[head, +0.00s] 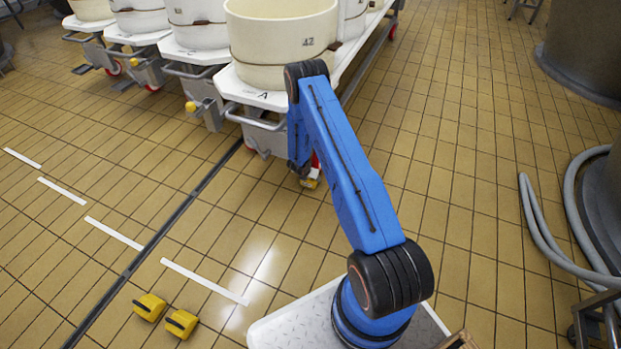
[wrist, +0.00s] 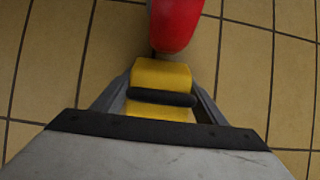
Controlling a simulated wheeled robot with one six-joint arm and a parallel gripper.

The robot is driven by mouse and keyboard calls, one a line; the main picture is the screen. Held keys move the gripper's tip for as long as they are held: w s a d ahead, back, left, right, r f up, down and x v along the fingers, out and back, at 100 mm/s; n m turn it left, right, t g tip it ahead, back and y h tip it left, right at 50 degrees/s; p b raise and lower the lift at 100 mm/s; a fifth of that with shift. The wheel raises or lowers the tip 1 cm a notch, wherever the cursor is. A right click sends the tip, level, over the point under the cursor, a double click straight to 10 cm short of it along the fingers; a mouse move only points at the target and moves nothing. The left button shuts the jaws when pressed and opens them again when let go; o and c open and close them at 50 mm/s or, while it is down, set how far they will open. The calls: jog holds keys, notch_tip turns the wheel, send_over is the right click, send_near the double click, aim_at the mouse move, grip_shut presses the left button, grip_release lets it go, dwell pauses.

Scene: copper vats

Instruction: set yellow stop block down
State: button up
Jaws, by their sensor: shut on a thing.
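The yellow stop block (wrist: 160,76) with a dark band across it sits between the two fingers of my gripper (wrist: 160,102) in the wrist view, and they are shut on it. Its far end is right at a red wheel (wrist: 176,22); I cannot tell if they touch. In the head view a bit of the yellow block (head: 312,179) shows low beside the front trolley marked A (head: 262,98), near its wheel. My arm hides most of the gripper there. The block is at or close to the floor; any gap beneath is not visible.
Two more yellow blocks, one (head: 149,307) left of the other (head: 182,324), lie on the tiled floor at lower left. Several trolleys with cream vats (head: 283,40) stand in a row at the back. A grey hose (head: 545,235) lies at right. The middle-right floor is clear.

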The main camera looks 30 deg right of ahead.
jog(key=shift+d, duration=0.1)
jog(key=o, duration=1.6)
jog(key=shift+s+a+r, duration=0.1)
jog(key=shift+a+r, duration=0.1)
jog(key=shift+r, duration=0.25)
jog(key=v, duration=0.2)
jog(key=shift+s+a+r, duration=0.1)
jog(key=shift+r, duration=0.15)
jog(key=s+a, duration=0.4)
jog(key=a, duration=0.1)
jog(key=s+a, duration=0.2)
jog(key=a, duration=0.1)
jog(key=shift+s+a+f, duration=0.15)
jog(key=shift+s+f, duration=0.05)
jog(key=shift+s, duration=0.05)
jog(key=shift+s+a, duration=0.4)
jog(key=shift+a, duration=0.1)
jog(key=shift+a, duration=0.1)
